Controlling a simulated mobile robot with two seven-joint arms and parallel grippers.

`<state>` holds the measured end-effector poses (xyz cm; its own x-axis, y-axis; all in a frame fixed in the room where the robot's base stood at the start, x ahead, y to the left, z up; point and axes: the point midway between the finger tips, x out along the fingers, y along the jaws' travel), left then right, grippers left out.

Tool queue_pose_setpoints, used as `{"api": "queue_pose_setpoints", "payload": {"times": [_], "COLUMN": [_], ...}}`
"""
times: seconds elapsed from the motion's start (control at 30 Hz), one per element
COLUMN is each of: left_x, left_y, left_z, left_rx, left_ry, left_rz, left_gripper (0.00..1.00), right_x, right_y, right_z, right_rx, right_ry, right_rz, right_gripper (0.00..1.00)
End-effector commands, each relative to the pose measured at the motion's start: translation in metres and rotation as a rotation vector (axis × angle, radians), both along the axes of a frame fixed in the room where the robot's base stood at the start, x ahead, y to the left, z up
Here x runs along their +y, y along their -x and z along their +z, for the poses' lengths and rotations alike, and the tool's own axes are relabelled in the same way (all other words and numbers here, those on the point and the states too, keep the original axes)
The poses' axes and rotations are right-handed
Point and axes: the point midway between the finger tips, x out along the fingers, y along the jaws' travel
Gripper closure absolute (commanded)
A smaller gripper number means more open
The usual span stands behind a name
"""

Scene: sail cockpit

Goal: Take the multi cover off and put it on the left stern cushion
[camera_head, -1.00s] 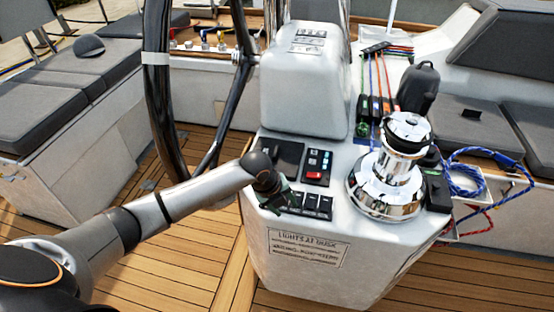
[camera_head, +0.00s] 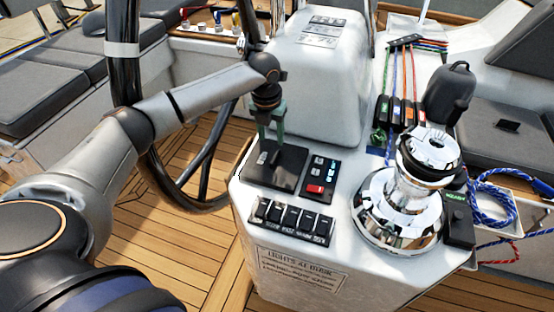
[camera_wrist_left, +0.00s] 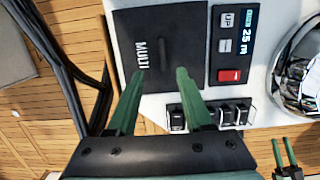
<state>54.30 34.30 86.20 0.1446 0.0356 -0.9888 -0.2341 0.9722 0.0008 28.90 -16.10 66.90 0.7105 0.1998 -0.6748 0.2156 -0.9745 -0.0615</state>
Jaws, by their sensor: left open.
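The multi cover is a flat black square plate (camera_head: 283,172) on the white console, left of the small display panel. In the left wrist view, the cover (camera_wrist_left: 160,38) reads "MULTI" and has a thin raised grip in its middle. My left gripper (camera_head: 271,138) points down over the cover, with green fingers apart. In the left wrist view, its open fingertips (camera_wrist_left: 158,72) are near the cover's lower edge with nothing between them. Grey cushions (camera_head: 70,68) line the left bench; I cannot tell which is the left stern cushion. A small green-fingered gripper (camera_wrist_left: 284,155), apparently my right, shows at the lower right.
A button panel (camera_head: 319,180) and a switch row (camera_head: 290,221) flank the cover. A chrome winch (camera_head: 400,205) stands to the right. The black steering wheel (camera_head: 128,75) rises between console and left bench. The wooden deck (camera_head: 185,245) is clear.

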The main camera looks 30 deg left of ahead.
Motion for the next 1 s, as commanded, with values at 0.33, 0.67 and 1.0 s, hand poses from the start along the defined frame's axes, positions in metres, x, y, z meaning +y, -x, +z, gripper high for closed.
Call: {"api": "queue_pose_setpoints", "payload": {"times": [0.33, 0.67, 1.0], "left_x": [0.0, -0.002, -0.002], "left_y": [-0.006, -0.013, -0.014], "left_z": [-0.04, -0.083, -0.087], "left_rx": [0.001, 0.0, -0.001], "left_ry": [0.0, 0.001, 0.001], "left_rz": [0.0, 0.001, -0.001], "left_gripper": [0.49, 0.49, 0.53], "right_x": [0.005, 0.006, 0.007], "right_y": [0.003, -0.006, -0.008], "right_z": [-0.005, -0.004, -0.003], "right_rx": [0.011, -0.003, -0.007], "right_ry": [-0.005, -0.006, -0.008], "right_rz": [0.009, 0.011, 0.013], "right_gripper": [0.5, 0.5, 0.5]}}
